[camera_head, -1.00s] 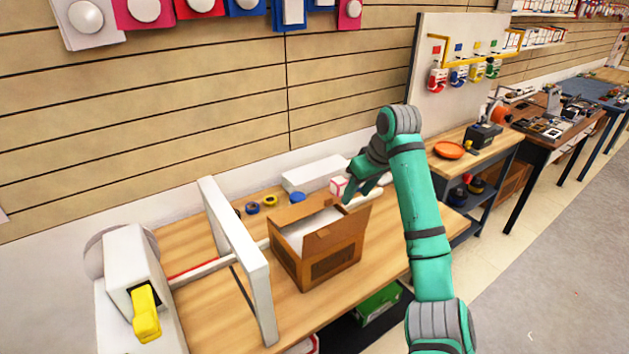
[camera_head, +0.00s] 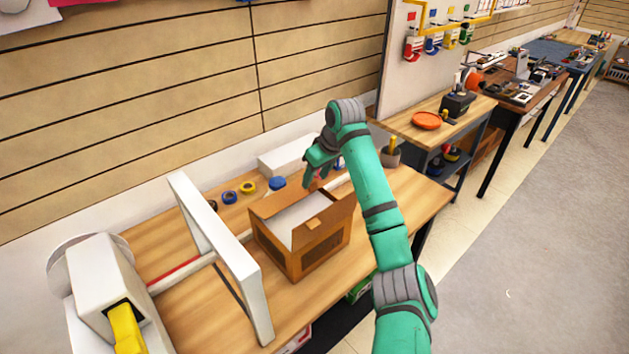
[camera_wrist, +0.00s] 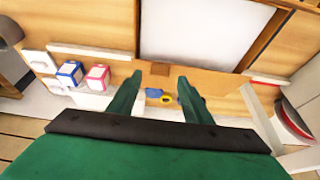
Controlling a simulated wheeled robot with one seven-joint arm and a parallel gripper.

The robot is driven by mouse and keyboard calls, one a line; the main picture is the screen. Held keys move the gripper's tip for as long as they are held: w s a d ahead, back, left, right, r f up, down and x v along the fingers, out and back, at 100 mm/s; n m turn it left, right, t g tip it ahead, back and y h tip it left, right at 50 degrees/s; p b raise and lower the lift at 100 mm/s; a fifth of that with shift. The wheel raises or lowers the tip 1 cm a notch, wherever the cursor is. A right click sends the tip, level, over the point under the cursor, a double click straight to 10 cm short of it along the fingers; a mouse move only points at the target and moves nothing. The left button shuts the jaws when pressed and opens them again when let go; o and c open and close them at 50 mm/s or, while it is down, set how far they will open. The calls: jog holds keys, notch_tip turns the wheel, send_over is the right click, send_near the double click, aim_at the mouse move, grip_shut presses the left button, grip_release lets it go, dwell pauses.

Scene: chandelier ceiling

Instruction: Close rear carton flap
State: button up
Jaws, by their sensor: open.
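The open brown carton (camera_head: 318,255) stands on the wooden bench, with white showing inside. Its rear flap (camera_head: 283,199) rises at the back left edge in the head view. Another flap (camera_head: 325,222) with a small tab slants up on the right. In the wrist view the carton's white inside (camera_wrist: 200,30) fills the top, and a flap strip with a brown tab (camera_wrist: 160,69) lies just beyond the fingertips. My gripper (camera_head: 318,178) is open and empty behind the carton, its fingers apart in the wrist view (camera_wrist: 158,85). I cannot tell whether it touches the flap.
A white frame (camera_head: 215,255) stands left of the carton. Tape rolls (camera_head: 248,186) and a long white box (camera_head: 290,155) lie behind it. Blue (camera_wrist: 70,73) and pink (camera_wrist: 97,77) boxes sit left of the fingers. The slatted wall bounds the back. The bench right of the carton is clear.

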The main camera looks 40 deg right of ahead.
aim_at(314, 188)
jog(key=shift+x, duration=1.35)
jog(key=shift+s+d, duration=0.1)
jog(key=shift+c, duration=0.3)
grip_shut()
jog(key=shift+f, duration=0.15)
jog(key=shift+s+f+t, duration=0.4)
jog(key=shift+f+t, duration=0.05)
jog(key=shift+t, duration=0.05)
jog(key=shift+s+f+t, duration=0.25)
jog(key=shift+f+t, duration=0.2)
jog(key=shift+t, duration=0.05)
jog(key=shift+s+f+t, duration=0.15)
jog(key=shift+f+t, duration=0.4)
jog(key=shift+t, duration=0.05)
jog(key=shift+d, duration=0.1)
